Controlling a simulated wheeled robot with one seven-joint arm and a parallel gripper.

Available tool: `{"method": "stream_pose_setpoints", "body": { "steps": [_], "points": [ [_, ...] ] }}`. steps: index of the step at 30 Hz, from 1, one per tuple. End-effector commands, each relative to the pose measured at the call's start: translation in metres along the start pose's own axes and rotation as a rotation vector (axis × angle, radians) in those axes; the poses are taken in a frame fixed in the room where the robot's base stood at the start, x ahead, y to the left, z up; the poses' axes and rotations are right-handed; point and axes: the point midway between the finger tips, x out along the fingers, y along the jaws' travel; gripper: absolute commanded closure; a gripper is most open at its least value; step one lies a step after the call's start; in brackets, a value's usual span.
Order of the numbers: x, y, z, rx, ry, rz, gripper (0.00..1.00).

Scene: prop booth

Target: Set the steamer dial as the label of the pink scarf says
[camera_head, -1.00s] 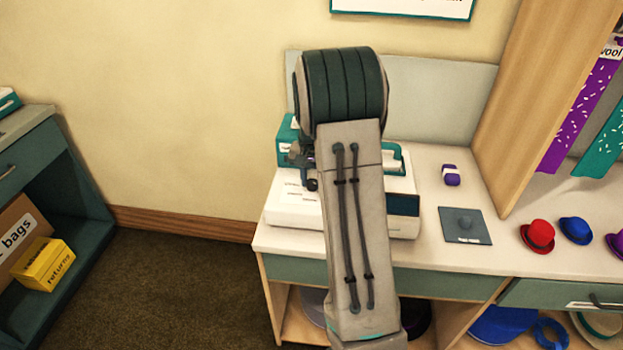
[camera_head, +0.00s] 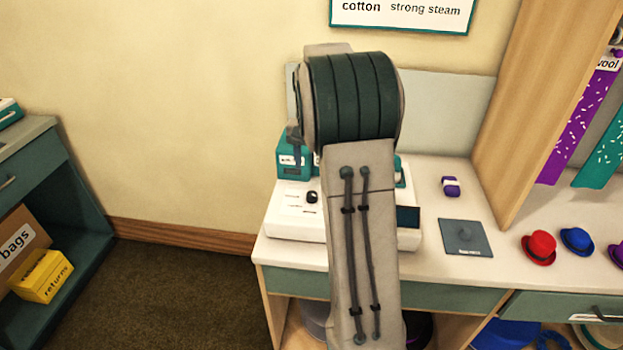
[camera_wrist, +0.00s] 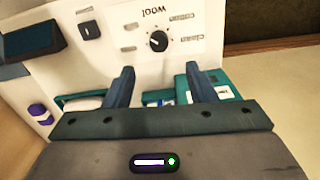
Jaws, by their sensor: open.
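The steamer (camera_head: 297,226) is a white box on the counter with a black round dial (camera_head: 312,196) on its top. In the wrist view the dial (camera_wrist: 158,41) is close, with small printed labels around it; one large word reads "wool", upside down. The dial's pointer setting is too small to tell for sure. My gripper (camera_wrist: 160,72) is open and empty, its fingertips apart from the dial and pointing toward it. In the head view my arm hides the gripper. No pink scarf is in view; a purple scarf (camera_head: 577,130) and a teal scarf (camera_head: 602,150) hang at right.
A wall sign (camera_head: 400,12) reads "cotton strong steam", its top cut off. A tag by the purple scarf reads "wool". A grey plate (camera_head: 466,238), a purple-and-white item (camera_head: 451,187) and a red hat (camera_head: 538,247) are right of the steamer. A wooden panel (camera_head: 520,110) stands beyond.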

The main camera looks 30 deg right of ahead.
Motion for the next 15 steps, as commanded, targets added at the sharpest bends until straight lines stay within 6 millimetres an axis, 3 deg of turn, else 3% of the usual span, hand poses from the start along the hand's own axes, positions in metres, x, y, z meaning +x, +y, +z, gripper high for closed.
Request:
{"method": "stream_pose_setpoints", "body": {
  "steps": [6,15],
  "points": [
    [-0.03,-0.001,-0.001,-0.001,0.002,-0.001,0.49],
    [-0.037,-0.001,0.0,-0.001,0.0,0.0,0.49]
  ]
}}
